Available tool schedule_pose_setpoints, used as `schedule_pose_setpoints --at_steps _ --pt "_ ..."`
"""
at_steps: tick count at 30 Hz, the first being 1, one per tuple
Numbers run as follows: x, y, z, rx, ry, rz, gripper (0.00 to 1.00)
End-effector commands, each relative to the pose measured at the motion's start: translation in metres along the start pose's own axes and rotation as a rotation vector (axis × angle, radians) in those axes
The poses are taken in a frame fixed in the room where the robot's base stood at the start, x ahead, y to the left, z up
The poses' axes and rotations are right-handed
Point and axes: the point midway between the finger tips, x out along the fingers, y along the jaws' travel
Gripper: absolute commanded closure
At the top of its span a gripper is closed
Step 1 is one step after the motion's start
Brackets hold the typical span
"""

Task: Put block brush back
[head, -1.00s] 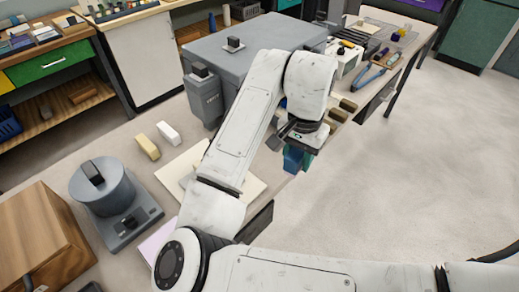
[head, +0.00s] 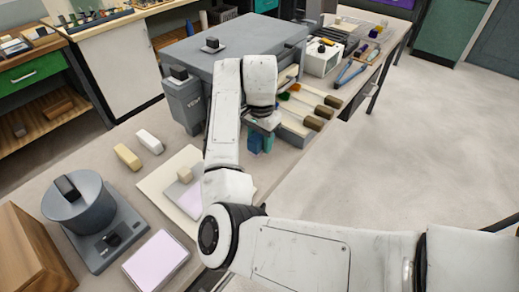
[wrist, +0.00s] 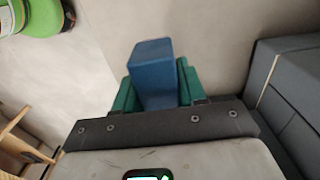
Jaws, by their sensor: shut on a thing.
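My gripper (head: 261,142) has teal fingers and is shut on a blue block (head: 254,142), which I take to be the block brush. In the wrist view the blue block (wrist: 152,75) stands up between the teal fingers of my gripper (wrist: 152,88). I cannot make out any bristles. In the head view the gripper is over the table, just right of the grey vented box and near the table's front edge. Several long brushes with wooden handles (head: 312,110) lie in a pale rack (head: 292,124) behind and right of it.
The large grey box (head: 240,45) stands behind the gripper; a dark grey wall (wrist: 290,90) is close on the right in the wrist view. A yellow block (head: 127,157), a white block (head: 150,142) and a pale board (head: 158,184) lie left. A grey pot (head: 80,205) stands front left.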

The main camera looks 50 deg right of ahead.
Motion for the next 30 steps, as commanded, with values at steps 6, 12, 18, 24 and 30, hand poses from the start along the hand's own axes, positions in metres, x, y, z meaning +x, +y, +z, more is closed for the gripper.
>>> schedule_pose_setpoints --at_steps 6,12,18,24,30 --pt "0.021 -0.006 -0.002 -0.001 -0.002 0.002 0.88" --pt "0.038 -0.006 -0.002 0.000 -0.001 0.000 0.88" --pt "0.038 -0.006 -0.003 0.000 0.000 -0.001 0.88" --pt "0.041 -0.006 -0.003 0.001 0.000 -0.001 0.56" --pt "0.041 -0.006 -0.003 0.000 0.000 -0.001 0.37"
